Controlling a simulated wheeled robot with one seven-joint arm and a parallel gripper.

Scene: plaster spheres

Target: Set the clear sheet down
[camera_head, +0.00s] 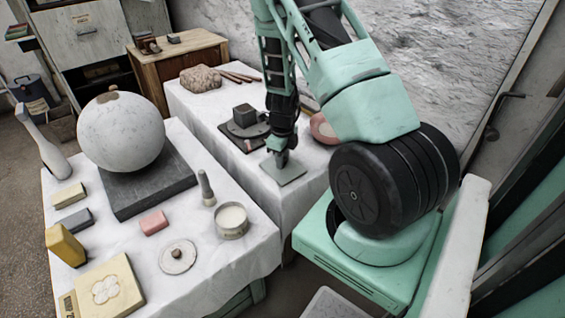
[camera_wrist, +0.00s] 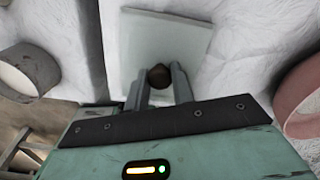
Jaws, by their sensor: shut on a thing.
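The clear sheet (camera_head: 284,169) is a thin, pale greenish square over the front edge area of the farther white-covered table. In the wrist view the sheet (camera_wrist: 190,38) lies ahead of my fingers, with a dark brown round knob (camera_wrist: 160,76) between the fingertips. My gripper (camera_head: 282,158) points down and is shut on the knob; its fingers also show in the wrist view (camera_wrist: 159,84). The sheet looks about level and close to the cloth. I cannot tell whether it touches the table.
Behind the sheet is a dark turntable with a grey block (camera_head: 243,117). A pink bowl (camera_head: 322,128) stands to the right. A gap separates the farther table from the nearer one, which holds a large plaster sphere (camera_head: 121,132), a round tin (camera_head: 231,221) and small blocks.

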